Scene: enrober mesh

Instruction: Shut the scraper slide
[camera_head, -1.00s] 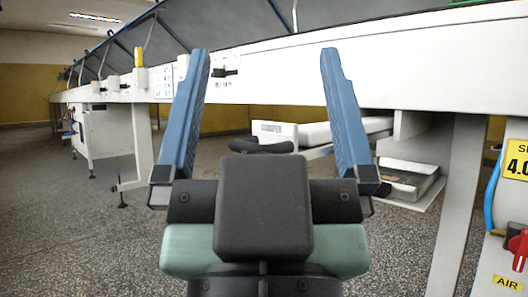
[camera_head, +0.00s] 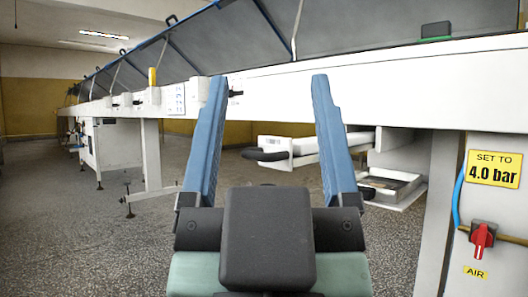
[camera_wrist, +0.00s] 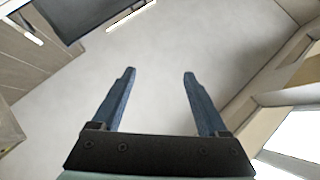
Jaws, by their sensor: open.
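A white slide with a black bar handle (camera_head: 266,154) shows in the head view below the long white machine, between my fingers in the picture. Its white body (camera_head: 300,146) juts out from under the machine, so it looks pulled out; I take it for the scraper slide. My right finger hides part of it. My gripper (camera_head: 268,82) is open and empty, with its two blue fingers pointing upward in the picture and apart from the handle. In the wrist view my gripper (camera_wrist: 158,74) is also open, with nothing between the fingers; the slide is not visible there.
The machine's white side beam (camera_head: 400,95) runs across above the slide. A shelf with a tray (camera_head: 395,190) sits low on the right. A panel with a red valve (camera_head: 482,238) and a yellow "4.0 bar" sign (camera_head: 495,169) stands far right. Speckled floor (camera_head: 100,235) is free on the left.

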